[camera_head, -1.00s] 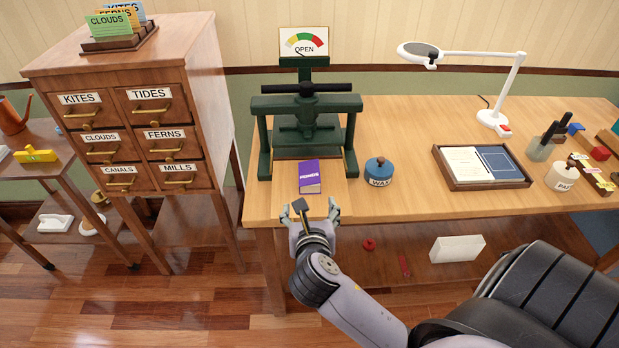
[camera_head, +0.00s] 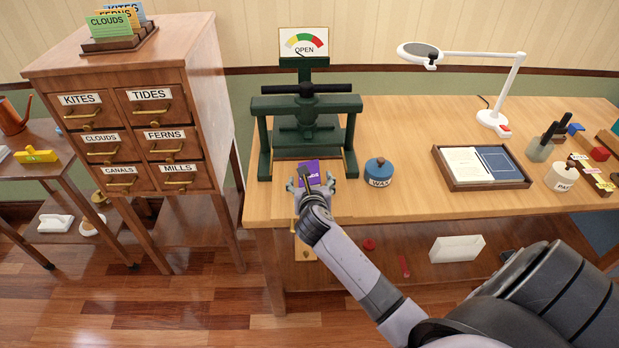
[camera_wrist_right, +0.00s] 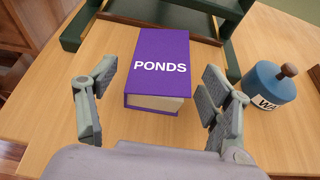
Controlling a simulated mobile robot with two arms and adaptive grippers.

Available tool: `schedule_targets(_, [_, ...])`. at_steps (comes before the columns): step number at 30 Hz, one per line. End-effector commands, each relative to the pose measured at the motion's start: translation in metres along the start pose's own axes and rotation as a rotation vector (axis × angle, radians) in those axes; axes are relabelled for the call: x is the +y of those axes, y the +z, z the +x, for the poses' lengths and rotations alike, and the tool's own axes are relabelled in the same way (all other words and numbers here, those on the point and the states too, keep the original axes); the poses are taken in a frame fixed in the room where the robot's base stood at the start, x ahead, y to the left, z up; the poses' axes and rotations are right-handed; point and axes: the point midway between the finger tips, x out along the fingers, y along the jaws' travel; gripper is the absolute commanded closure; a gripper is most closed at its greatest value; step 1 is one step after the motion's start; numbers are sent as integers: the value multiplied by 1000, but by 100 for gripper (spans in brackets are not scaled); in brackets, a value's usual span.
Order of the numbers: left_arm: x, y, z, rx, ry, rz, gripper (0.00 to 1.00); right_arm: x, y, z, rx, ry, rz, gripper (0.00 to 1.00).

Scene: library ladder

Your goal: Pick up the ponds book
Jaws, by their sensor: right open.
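The purple ponds book (camera_head: 307,168) lies flat on the wooden table in front of the green press. In the right wrist view the book (camera_wrist_right: 160,62) shows its white PONDS title and page edge. My right gripper (camera_head: 312,184) is open at the near end of the book. In the right wrist view the open fingers of my right gripper (camera_wrist_right: 157,95) stand to the left and right of the book's near end, and nothing is gripped. In the head view the gripper hides the book's near part. My left gripper is not in view.
The green press (camera_head: 306,130) stands right behind the book, below a dial reading OPEN (camera_head: 304,43). A blue WAX pot (camera_head: 379,172) is close on the right. A tray with papers (camera_head: 483,167) lies farther right. A drawer cabinet (camera_head: 130,110) stands at left.

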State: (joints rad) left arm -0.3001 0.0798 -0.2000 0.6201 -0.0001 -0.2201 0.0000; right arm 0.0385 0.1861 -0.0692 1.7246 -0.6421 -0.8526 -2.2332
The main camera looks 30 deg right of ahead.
Motion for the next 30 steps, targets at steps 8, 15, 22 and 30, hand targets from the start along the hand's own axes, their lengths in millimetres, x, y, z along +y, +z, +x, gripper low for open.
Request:
schedule_targets(8, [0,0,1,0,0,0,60,1,0,10,0,1,0,27])
schedule_targets(15, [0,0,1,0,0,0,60,0,-1,10,0,1,0,38])
schedule_targets(22, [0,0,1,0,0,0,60,0,-1,10,0,1,0,53])
schedule_targets(30, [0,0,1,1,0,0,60,0,0,10,0,1,0,71])
